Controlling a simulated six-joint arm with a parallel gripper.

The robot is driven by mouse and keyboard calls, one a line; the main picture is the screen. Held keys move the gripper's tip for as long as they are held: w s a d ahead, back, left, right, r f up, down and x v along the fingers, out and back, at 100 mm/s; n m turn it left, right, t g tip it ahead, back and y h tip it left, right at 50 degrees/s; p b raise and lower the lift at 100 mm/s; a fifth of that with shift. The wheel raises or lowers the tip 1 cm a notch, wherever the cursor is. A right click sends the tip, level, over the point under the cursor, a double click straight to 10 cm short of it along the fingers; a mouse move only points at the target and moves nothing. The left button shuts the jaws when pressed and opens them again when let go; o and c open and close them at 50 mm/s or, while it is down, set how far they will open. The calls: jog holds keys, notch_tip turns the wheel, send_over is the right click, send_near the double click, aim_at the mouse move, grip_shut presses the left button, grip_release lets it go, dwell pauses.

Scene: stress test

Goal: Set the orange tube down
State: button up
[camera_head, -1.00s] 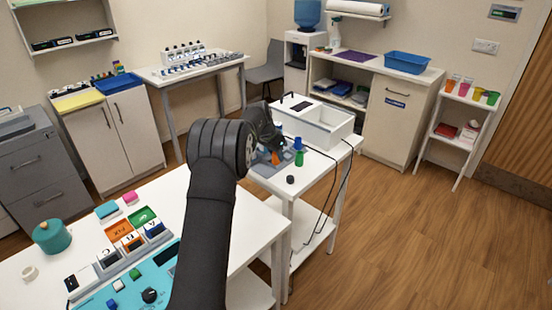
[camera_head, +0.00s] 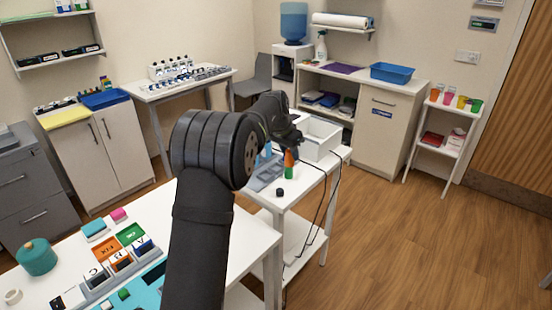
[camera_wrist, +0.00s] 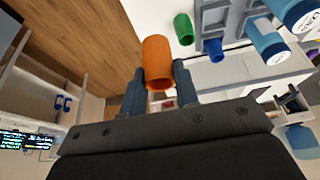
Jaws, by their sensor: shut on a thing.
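The orange tube (camera_wrist: 158,60) is held between the two fingers of my gripper (camera_wrist: 158,75) in the wrist view, its open end towards the camera. In the head view the orange tube (camera_head: 288,158) shows just below my gripper (camera_head: 290,140), lined up above the green tube (camera_head: 289,173). In the wrist view the green tube (camera_wrist: 184,29) is apart from it. A blue tube (camera_wrist: 214,50) is by the grey rack (camera_wrist: 232,22). The rack (camera_head: 262,178) is partly hidden by my arm in the head view.
A white open bin (camera_head: 322,138) stands behind on the white side table (camera_head: 305,184). A small black round piece (camera_head: 280,191) lies near its front. Bare tabletop shows right of the green tube.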

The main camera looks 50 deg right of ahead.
jog(key=shift+s+r, duration=0.25)
jog(key=shift+s, duration=0.25)
jog(key=shift+s+a, duration=0.1)
jog(key=shift+a, duration=0.15)
jog(key=s+a+f, duration=0.3)
jog(key=a, duration=0.6)
jog(key=s+a+f, duration=0.2)
jog(key=s+a, duration=0.2)
jog(key=a, duration=0.6)
jog(key=s+a+f, duration=0.3)
jog(key=a, duration=0.6)
jog(key=w+a+f, duration=0.1)
jog(key=w+f, duration=0.1)
jog(key=w, duration=0.1)
jog(key=w+a+f, duration=0.1)
jog(key=w+f, duration=0.1)
jog(key=w, duration=0.2)
jog(key=w+a+f, duration=0.1)
jog(key=w+f, duration=0.2)
jog(key=w, duration=0.1)
jog(key=shift+w+f, duration=0.1)
jog(key=shift+f, duration=2.05)
jog(key=shift+f, duration=0.1)
jog(key=o, duration=1)
jog(key=shift+c, duration=0.2)
